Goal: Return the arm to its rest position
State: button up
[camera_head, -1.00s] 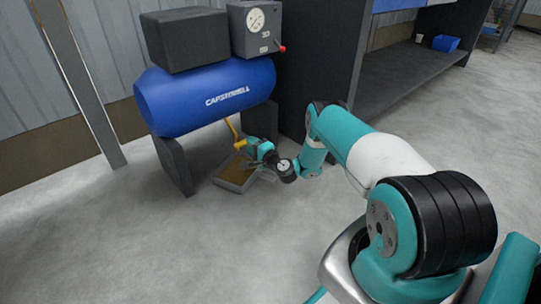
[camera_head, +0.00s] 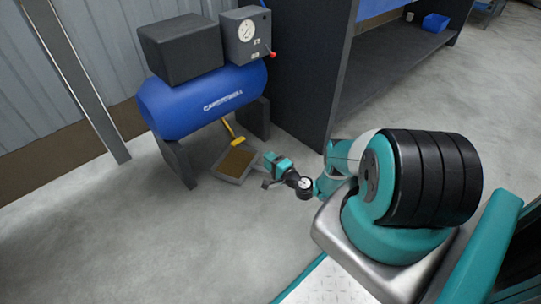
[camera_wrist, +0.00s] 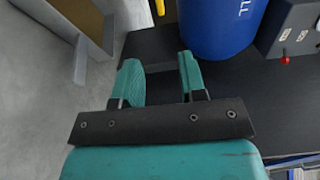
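My gripper (camera_head: 268,172) hangs low over the floor, right of the drip tray in the head view. In the wrist view its two teal fingers (camera_wrist: 160,76) are apart with nothing between them. The tank also shows ahead of the fingers in the wrist view (camera_wrist: 214,28).
The grey tray (camera_head: 229,178) with a brown inside lies under the tank. A grey gauge box (camera_head: 246,36) with a red knob sits above the tank. A dark shelf unit (camera_head: 310,75) stands close behind my arm. The floor at front left is clear.

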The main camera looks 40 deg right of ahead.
jog(key=shift+s, duration=0.45)
